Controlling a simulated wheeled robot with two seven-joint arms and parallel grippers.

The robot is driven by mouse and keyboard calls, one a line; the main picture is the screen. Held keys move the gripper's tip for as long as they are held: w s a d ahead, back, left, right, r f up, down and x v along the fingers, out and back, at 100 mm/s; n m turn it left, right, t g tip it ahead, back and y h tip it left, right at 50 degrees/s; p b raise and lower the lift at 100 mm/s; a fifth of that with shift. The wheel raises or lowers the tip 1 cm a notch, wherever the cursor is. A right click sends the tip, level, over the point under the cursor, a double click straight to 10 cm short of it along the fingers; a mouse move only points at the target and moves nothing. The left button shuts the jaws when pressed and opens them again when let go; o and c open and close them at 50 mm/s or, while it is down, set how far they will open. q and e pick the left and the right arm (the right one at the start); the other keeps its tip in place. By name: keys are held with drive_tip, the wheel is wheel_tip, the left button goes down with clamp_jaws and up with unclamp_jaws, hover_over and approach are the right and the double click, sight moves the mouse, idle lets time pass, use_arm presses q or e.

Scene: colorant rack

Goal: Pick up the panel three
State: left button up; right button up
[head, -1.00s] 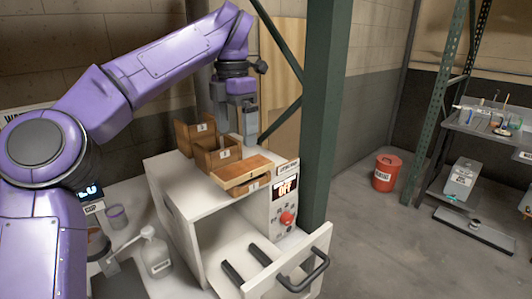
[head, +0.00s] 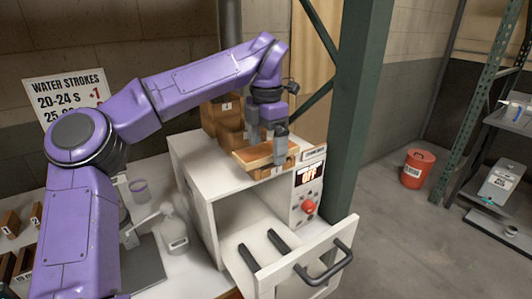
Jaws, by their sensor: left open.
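A flat light-brown wooden panel (head: 255,154) lies on top of a small wooden box (head: 272,171), on top of a white oven-like cabinet (head: 196,158). Its number cannot be read, so I cannot tell whether it is panel three. My left gripper (head: 281,150) is open and points down at the panel's right end, hiding part of it. I cannot tell whether the fingers touch it. More wooden boxes (head: 228,120) with white labels stand behind, partly hidden. My right gripper is not in view.
The cabinet's door (head: 305,268) with a black handle is open at the front. A green post (head: 358,110) stands close to the right of the cabinet. A white pump bottle (head: 174,234) stands at left. Small numbered wooden pieces (head: 10,223) sit at far left.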

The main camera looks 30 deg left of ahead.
use_arm(q)
drive_tip(key=shift+s+r, duration=0.1)
drive_tip(key=shift+d, duration=0.1)
drive_tip(key=c, duration=1.2)
